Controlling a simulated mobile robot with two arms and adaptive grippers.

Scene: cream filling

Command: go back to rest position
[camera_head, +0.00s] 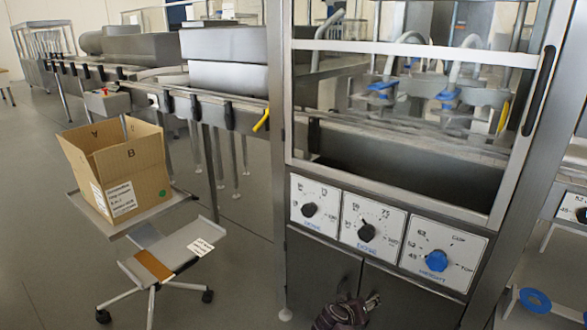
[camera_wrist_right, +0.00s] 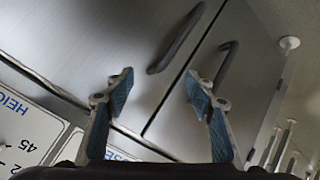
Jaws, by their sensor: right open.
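My right gripper (camera_head: 347,312) shows at the bottom edge of the head view, in front of the grey lower cabinet doors (camera_head: 400,302) of the filling machine. In the right wrist view its two blue-padded fingers (camera_wrist_right: 160,98) stand wide apart with nothing between them. Beyond them are the metal cabinet doors with two dark handles (camera_wrist_right: 178,40), and parts of white dial panels (camera_wrist_right: 25,130) at the lower left. The gripper looks apart from the doors. My left gripper is in neither view.
Three dial panels (camera_head: 342,222) sit above the doors, under a framed clear window (camera_head: 410,120). An open cardboard box (camera_head: 130,180) stands on a small tray at the left, with a wheeled stand (camera_head: 165,255) below. A conveyor (camera_head: 180,88) runs behind. The floor at lower left is clear.

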